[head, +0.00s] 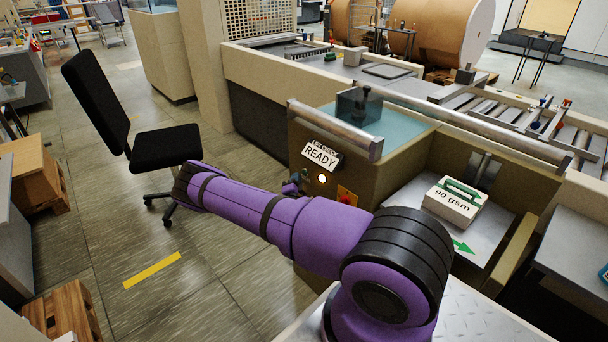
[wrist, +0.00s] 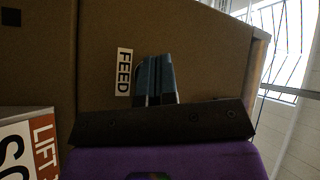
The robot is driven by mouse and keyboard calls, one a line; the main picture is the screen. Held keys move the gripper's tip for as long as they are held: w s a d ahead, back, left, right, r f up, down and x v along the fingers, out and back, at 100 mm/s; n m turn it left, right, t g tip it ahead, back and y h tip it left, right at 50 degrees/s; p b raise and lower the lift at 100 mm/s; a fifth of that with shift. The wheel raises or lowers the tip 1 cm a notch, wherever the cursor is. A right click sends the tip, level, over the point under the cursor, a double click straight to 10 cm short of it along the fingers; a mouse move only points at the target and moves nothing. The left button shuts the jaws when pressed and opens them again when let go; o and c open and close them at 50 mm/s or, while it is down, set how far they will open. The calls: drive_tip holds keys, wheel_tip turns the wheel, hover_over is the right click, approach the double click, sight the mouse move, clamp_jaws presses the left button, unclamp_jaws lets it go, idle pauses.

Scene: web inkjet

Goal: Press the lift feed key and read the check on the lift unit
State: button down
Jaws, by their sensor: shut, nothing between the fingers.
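The lift unit (head: 385,170) is a brown cabinet with a sign (head: 323,155) whose large word is READY; its smaller top line looks like LIFT CHECK. A lit lamp (head: 322,179) sits below the sign. In the wrist view a white FEED label (wrist: 124,72) is on a brown panel. My gripper (wrist: 156,62) is shut and empty, its fingertips beside the label and at or close to the panel; contact cannot be told. No feed key shows clearly; the fingers may hide it. In the head view my arm mostly hides the gripper.
A red button on a yellow plate (head: 346,198) is on the lift unit's front. A 90 gsm pack (head: 455,202) lies on the right tray. A black chair (head: 165,147) stands left. A partly cut-off sign reading LIFT (wrist: 32,145) shows at lower left in the wrist view.

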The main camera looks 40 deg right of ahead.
drive_tip(key=shift+d, duration=0.15)
idle(0.6)
drive_tip(key=shift+d, duration=0.3)
drive_tip(key=shift+d, duration=0.4)
idle(0.7)
drive_tip(key=shift+a, duration=0.8)
drive_tip(key=shift+a, duration=0.15)
drive_tip(key=shift+w+a, duration=0.15)
drive_tip(key=shift+a, duration=2.2)
